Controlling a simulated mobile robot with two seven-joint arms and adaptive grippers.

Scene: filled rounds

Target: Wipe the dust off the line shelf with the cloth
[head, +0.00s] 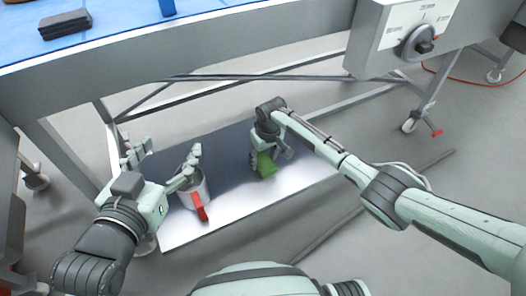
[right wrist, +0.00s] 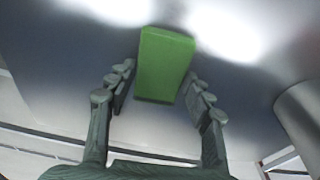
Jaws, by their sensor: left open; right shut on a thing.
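The line shelf (head: 235,205) is the shiny metal lower shelf beneath the table. The cloth is a green block-like piece (head: 265,166) at the shelf's middle; it also shows in the right wrist view (right wrist: 165,65). My right gripper (head: 271,157) is shut on the cloth, its fingers on either side (right wrist: 160,85). The cloth is at or just above the shelf surface; I cannot tell if it touches. My left gripper (head: 164,160) is open and empty above the shelf's left part, beside a metal pot. I can make out no distinct dust; reflections cover the shelf.
The metal pot with a red handle (head: 200,207) stands on the shelf's left part. The table's frame and cross braces (head: 200,77) run above and behind the shelf. A control box with a knob (head: 418,42) hangs at the right. The shelf's right part is clear.

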